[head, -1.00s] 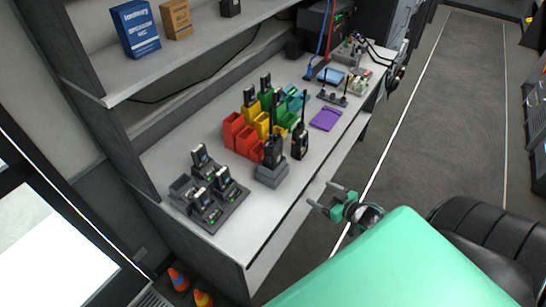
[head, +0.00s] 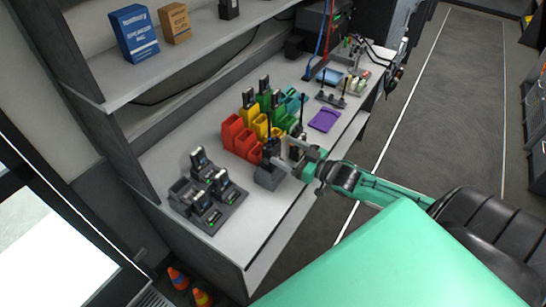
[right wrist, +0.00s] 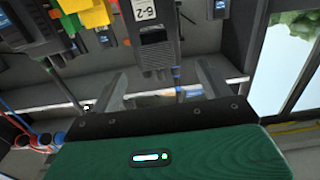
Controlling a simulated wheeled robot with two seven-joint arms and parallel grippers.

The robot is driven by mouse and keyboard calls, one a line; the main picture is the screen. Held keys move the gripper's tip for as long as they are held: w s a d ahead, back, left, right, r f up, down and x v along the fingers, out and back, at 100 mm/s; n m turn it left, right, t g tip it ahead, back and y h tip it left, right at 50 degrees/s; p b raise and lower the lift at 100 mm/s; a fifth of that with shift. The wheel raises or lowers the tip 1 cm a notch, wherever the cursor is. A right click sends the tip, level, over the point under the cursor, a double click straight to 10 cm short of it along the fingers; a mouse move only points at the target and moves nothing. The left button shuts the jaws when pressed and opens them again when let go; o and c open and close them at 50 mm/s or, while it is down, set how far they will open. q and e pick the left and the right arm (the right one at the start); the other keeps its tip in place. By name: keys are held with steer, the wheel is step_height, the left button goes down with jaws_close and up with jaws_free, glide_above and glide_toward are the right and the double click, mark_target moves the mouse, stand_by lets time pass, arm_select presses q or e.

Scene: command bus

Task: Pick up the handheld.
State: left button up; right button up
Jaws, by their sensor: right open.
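A black handheld (head: 268,148) with an antenna stands in a grey charging base (head: 268,178) near the table's front edge. A second handheld stands just right of it; my gripper mostly covers it, and only its antenna (head: 301,110) shows clearly. My right gripper (head: 284,153) is open, its fingers reaching in over the front edge at these handhelds. In the right wrist view a dark handheld with a white label (right wrist: 150,13) shows upside down between the two finger lines, ahead of the open right gripper (right wrist: 164,82). I cannot tell whether it touches a finger. My left gripper is not in view.
A multi-slot charger (head: 208,215) with several small devices sits at the table's near left. Red, yellow and green bins (head: 240,138) stand behind the handhelds. A purple pad (head: 324,120) lies to the right. A shelf (head: 180,60) overhangs the back.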

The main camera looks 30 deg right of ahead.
mark_target(276, 146)
steer(key=shift+x, duration=1.1)
steer(key=shift+w+a+r+p, duration=0.2)
steer(key=shift+w+p, duration=0.35)
steer(key=p+x, duration=0.1)
steer(key=x, duration=0.2)
steer(key=shift+f, duration=0.1)
steer(key=shift+w+a+f, duration=0.1)
steer(key=shift+w+a, duration=0.1)
steer(key=shift+w, duration=0.25)
steer(key=c, duration=1.3)
steer(key=shift+c, duration=1.1)
